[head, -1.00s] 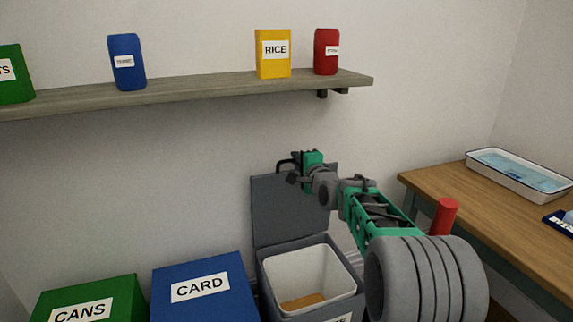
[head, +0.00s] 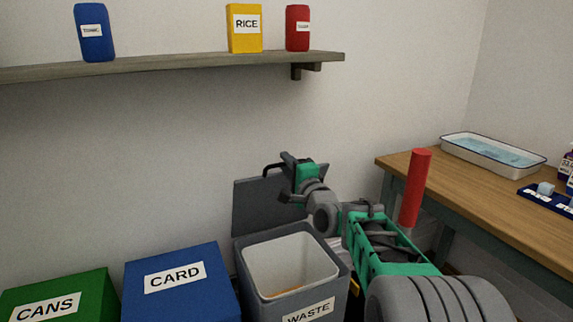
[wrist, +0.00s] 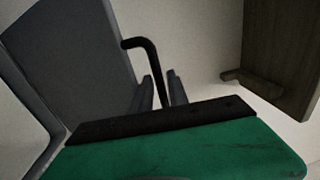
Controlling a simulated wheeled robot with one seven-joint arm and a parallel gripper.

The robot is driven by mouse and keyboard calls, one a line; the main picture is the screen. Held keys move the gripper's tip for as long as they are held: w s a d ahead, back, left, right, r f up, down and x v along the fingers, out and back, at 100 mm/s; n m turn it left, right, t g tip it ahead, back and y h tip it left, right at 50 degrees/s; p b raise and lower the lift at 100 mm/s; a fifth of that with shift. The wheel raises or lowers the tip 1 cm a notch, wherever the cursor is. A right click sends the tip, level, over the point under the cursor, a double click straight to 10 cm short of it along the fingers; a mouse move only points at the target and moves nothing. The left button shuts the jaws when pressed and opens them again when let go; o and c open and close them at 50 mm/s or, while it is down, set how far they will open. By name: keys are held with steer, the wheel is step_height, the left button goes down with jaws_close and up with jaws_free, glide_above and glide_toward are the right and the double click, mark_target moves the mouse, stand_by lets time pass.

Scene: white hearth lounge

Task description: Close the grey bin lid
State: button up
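The grey bin (head: 338,299), labelled WASTE, stands at the bottom middle of the head view. Its grey lid (head: 262,207) stands raised, upright behind the opening, and also fills the upper left of the wrist view (wrist: 70,60). A black bent handle (head: 268,170) is at the lid's top edge; it shows in the wrist view (wrist: 138,43). My gripper (head: 286,177) is in front of the lid's upper part. In the wrist view its two fingers (wrist: 161,88) stand apart, one on each side of the handle's bar, with a small gap visible. Contact is unclear.
A blue CARD bin (head: 180,290) and a green CANS bin (head: 60,297) stand left. A shelf (head: 170,58) with packages runs above. Right, a wooden table (head: 470,195) holds a water tray (head: 492,152); a red cylinder (head: 415,188) stands near its edge.

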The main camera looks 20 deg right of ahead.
steer(key=shift+o, duration=1)
steer(key=shift+d, duration=0.1)
step_height(320, 180, up, 4)
steer(key=shift+f+p, duration=0.15)
steer(key=shift+p, duration=0.7)
steer(key=o, duration=0.8)
steer(key=s+r+p, duration=0.2)
steer(key=s+r, duration=0.2)
steer(key=r, duration=0.2)
steer(key=shift+a, duration=0.25)
steer(key=shift+s+a+r+p, duration=0.1)
steer(key=shift+s+r+p, duration=0.25)
steer(key=shift+s, duration=0.2)
steer(key=shift+s+r+p, duration=0.2)
steer(key=shift+s+r, duration=0.25)
steer(key=shift+s, duration=0.1)
steer(key=c, duration=0.8)
steer(key=s+a+r+p, duration=0.1)
steer(key=s, duration=0.6)
steer(key=shift+s+r, duration=0.4)
